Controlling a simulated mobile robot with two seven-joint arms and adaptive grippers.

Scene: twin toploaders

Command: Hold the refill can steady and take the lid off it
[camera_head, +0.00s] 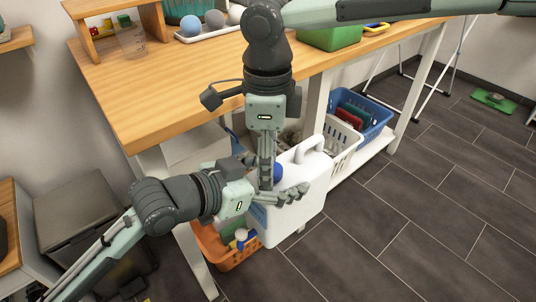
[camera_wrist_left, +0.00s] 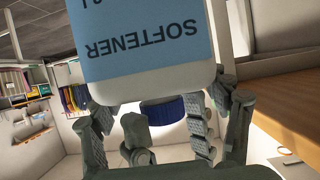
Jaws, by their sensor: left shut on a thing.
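The refill can (camera_head: 301,214) is white, with a top handle, and appears upright in the head view. Its blue label, reading SOFTENER, fills the upper left wrist view (camera_wrist_left: 150,35), upside down there. The blue lid (camera_head: 278,173) is on the can's top; it also shows in the left wrist view (camera_wrist_left: 162,111). My left gripper (camera_head: 290,194) is shut on the can near its top, beside the lid. My right gripper (camera_head: 267,183) points down from above, its fingers at the lid. Whether they are closed on the lid is hidden.
The wooden table (camera_head: 170,95) stands behind the can. An orange basket (camera_head: 232,258) with small things lies below left of the can. A white basket (camera_head: 345,147) and a blue basket (camera_head: 371,120) are on the low shelf.

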